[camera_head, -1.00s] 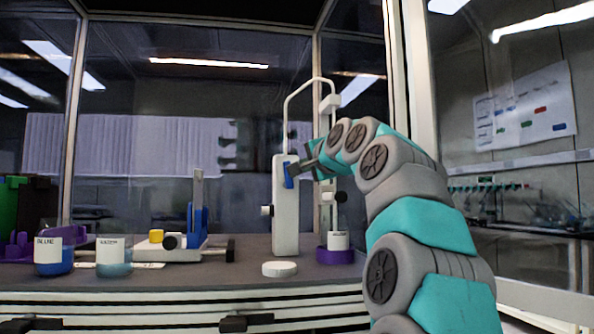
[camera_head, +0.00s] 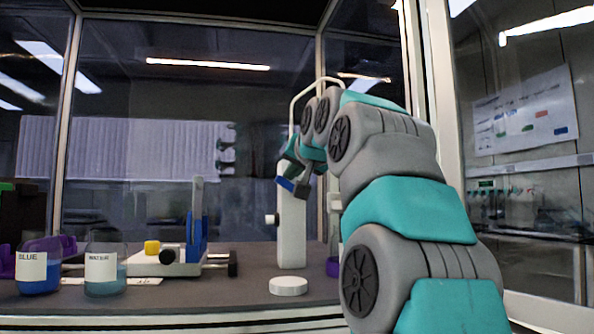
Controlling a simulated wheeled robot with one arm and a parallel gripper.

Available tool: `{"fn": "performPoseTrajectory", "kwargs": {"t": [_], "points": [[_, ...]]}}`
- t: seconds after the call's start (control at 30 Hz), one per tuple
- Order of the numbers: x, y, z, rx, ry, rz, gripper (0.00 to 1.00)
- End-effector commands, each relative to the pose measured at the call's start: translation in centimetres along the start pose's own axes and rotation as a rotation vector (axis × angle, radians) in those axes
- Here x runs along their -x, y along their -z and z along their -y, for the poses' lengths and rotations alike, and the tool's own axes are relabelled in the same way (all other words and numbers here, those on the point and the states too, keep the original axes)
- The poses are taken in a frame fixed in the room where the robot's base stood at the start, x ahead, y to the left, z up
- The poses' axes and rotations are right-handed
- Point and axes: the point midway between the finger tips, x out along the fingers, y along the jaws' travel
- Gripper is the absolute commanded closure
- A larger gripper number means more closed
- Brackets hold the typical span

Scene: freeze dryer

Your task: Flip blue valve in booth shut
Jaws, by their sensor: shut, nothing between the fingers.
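The blue valve (camera_head: 286,184) is a small lever near the top of a white upright column (camera_head: 291,235) inside the glass booth. The lever looks tilted, sloping down to the right. My gripper (camera_head: 302,187) points down at the lever's right side and is shut with nothing held. It is very close to the lever; I cannot tell whether they touch. My arm comes in from the right and hides the top of the column and part of the frame behind it.
A round white disc (camera_head: 288,286) lies in front of the column. A white and blue device (camera_head: 196,240) with a yellow knob stands left of it. Two labelled bottles (camera_head: 39,268) (camera_head: 105,270) stand further left. The booth's metal post (camera_head: 444,130) is close to the right of my arm.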

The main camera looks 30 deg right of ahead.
Motion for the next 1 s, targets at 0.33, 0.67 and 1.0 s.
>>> {"fn": "performPoseTrajectory", "kwargs": {"t": [0.33, 0.67, 1.0], "points": [[-0.2, -1.0, 0.7, 0.278, -0.07, -0.001, 1.0], [-0.4, -1.6, 0.9, 0.339, -0.085, 0.0, 1.0], [-0.5, -1.8, 1.0, 0.338, -0.085, 0.0, 1.0]]}}
